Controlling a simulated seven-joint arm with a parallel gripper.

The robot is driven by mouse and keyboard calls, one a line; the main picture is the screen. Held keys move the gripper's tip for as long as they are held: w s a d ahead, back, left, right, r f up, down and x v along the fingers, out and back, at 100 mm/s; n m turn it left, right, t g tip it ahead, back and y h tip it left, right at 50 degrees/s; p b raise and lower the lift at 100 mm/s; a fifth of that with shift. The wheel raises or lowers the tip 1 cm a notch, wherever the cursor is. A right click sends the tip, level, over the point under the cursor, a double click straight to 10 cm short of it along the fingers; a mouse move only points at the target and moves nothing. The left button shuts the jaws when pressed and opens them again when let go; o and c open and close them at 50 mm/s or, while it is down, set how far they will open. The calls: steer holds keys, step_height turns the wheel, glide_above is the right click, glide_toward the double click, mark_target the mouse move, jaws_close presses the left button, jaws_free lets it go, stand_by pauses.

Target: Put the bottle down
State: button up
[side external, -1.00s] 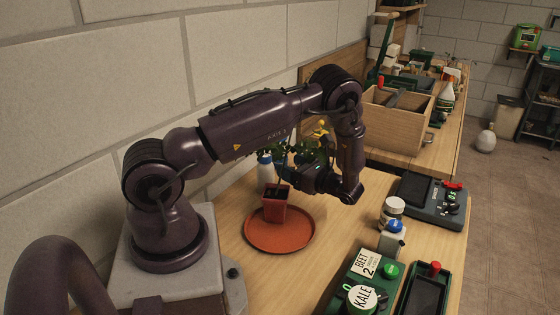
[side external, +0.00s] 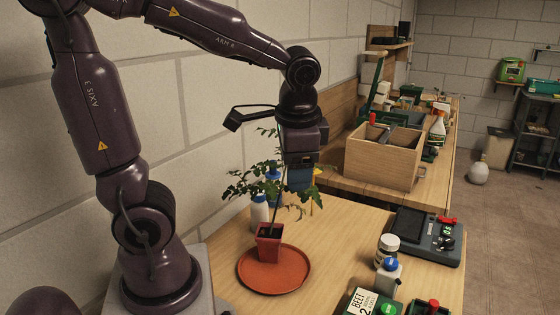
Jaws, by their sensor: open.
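My gripper (side external: 301,158) hangs pointing down, above and behind the potted seedling; it is open. A blue shape (side external: 300,179) shows just below it, partly behind leaves; I cannot tell whether it is a bottle or whether it touches the gripper. A white bottle (side external: 260,211) stands upright on the bench behind the red pot, its top hidden by leaves. A blue and white shape (side external: 273,189) beside it looks like another bottle. A white bottle with a blue cap (side external: 388,277) stands at the right, apart from my gripper.
The red pot (side external: 269,246) with a leafy plant stands on a terracotta saucer (side external: 274,281). A white jar (side external: 387,249), a dark device (side external: 425,235) and seed packs (side external: 363,303) line the right side. A wooden box (side external: 383,158) stands behind. Bare bench (side external: 340,225) lies between.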

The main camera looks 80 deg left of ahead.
steer(key=s+d+r+n+t+h, duration=0.1)
steer(key=s+d+r+t+h, duration=0.1)
steer(key=d, duration=0.4)
steer(key=s+r+t, duration=0.1)
steer(key=s+t, duration=0.1)
steer(key=shift+s+r+n+t+h, duration=0.2)
steer(key=shift+r+n+t+h, duration=0.1)
steer(key=shift+r+t+h, duration=0.1)
